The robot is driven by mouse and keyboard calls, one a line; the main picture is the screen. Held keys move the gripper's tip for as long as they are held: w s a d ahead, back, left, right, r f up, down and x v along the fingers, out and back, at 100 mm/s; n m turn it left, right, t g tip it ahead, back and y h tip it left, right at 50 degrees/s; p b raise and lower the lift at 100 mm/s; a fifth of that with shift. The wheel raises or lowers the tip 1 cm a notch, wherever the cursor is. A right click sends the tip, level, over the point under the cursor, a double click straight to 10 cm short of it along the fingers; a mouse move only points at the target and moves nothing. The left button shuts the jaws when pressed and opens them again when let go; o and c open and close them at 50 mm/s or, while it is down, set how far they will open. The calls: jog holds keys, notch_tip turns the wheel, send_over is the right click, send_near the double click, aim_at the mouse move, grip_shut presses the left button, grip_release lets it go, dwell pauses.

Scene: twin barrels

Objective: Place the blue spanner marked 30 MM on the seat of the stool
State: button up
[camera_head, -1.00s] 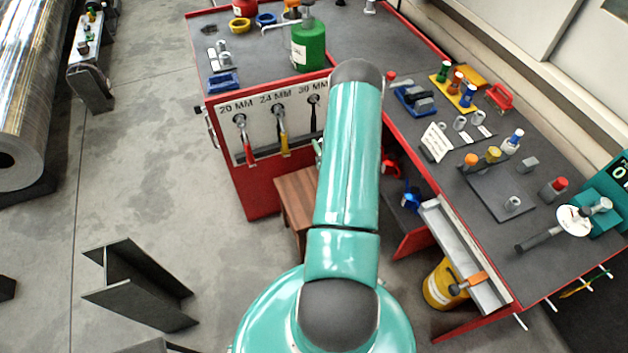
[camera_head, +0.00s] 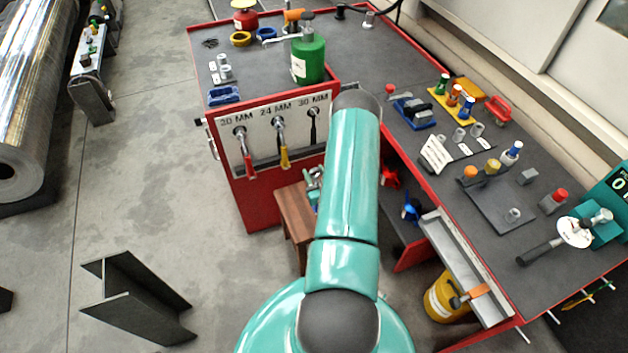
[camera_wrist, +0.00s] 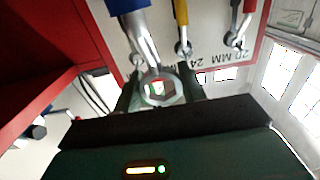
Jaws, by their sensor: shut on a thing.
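The blue spanner (camera_wrist: 140,35) hangs from my gripper (camera_wrist: 158,88) in the wrist view. The fingers are shut around its ring end, and its blue handle runs out at the top edge. In the head view my gripper (camera_head: 313,178) shows only in part beside my arm, in front of the tool panel and over or near the stool. A bit of blue shows below it. The stool (camera_head: 293,212) has a brown wooden seat, partly hidden by my arm. The spanner's own marking cannot be read.
The red bench's panel (camera_head: 262,112) is labelled 20, 24 and 30 MM. A red-handled spanner (camera_head: 248,160) and a yellow-handled spanner (camera_head: 282,145) hang there. A yellow canister (camera_head: 440,300) stands lower right. A steel beam (camera_head: 135,300) lies on the open floor at left.

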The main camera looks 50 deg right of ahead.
jog(key=shift+w+d+f, duration=0.4)
jog(key=shift+d+f, duration=0.05)
jog(key=shift+f, duration=0.8)
jog(key=shift+w+d+f, duration=0.45)
jog(key=shift+d+f, duration=0.05)
jog(key=shift+f, duration=0.75)
jog(key=shift+w+d+f, duration=0.4)
jog(key=shift+d+f, duration=0.05)
jog(key=shift+f, duration=0.8)
jog(key=o, duration=0.9)
jog(key=shift+f, duration=0.15)
